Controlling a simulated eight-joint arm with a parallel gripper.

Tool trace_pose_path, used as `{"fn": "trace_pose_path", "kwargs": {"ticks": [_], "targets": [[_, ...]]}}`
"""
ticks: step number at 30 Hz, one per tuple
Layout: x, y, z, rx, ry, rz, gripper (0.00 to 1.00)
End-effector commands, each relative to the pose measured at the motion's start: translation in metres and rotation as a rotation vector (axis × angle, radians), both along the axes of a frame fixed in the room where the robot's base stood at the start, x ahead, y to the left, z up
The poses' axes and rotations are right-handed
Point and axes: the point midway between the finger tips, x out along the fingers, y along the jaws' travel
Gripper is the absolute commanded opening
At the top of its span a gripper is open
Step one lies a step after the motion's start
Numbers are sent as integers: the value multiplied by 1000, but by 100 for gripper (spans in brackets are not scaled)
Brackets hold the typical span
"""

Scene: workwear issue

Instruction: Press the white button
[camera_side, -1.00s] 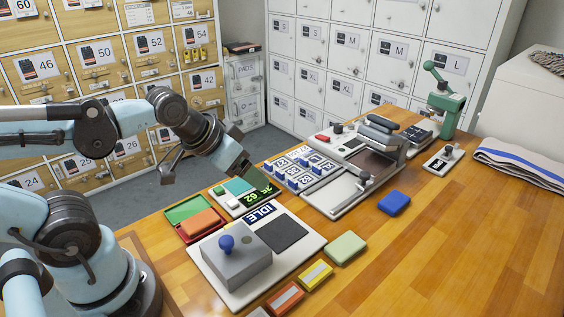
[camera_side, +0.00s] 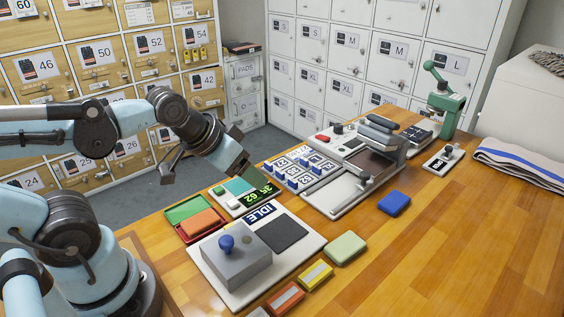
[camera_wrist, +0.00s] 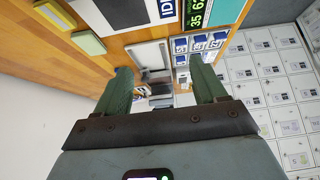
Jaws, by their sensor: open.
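My gripper (camera_side: 236,162) is open and empty, above the panel with the green number display (camera_side: 262,195). Its two green fingers stand apart in the wrist view (camera_wrist: 162,88), with the far equipment visible between them. The display panel carries a green button (camera_side: 219,190) and a teal pad (camera_side: 237,186).
A grey box with a blue knob (camera_side: 227,243) stands on the white IDLE plate (camera_side: 310,238). Red and green trays (camera_side: 186,209) lie left of it. Several coloured blocks lie in front. The table's right side (camera_side: 470,235) is mostly clear.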

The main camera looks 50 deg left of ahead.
Motion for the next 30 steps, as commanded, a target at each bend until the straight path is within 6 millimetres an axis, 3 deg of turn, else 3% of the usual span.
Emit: {"fn": "trace_pose_path", "kwargs": {"ticks": [2, 13, 30], "targets": [[0, 0, 0, 0, 0, 0, 58], [0, 0, 0, 0, 0, 0, 1], [0, 0, 0, 0, 0, 0, 0]]}}
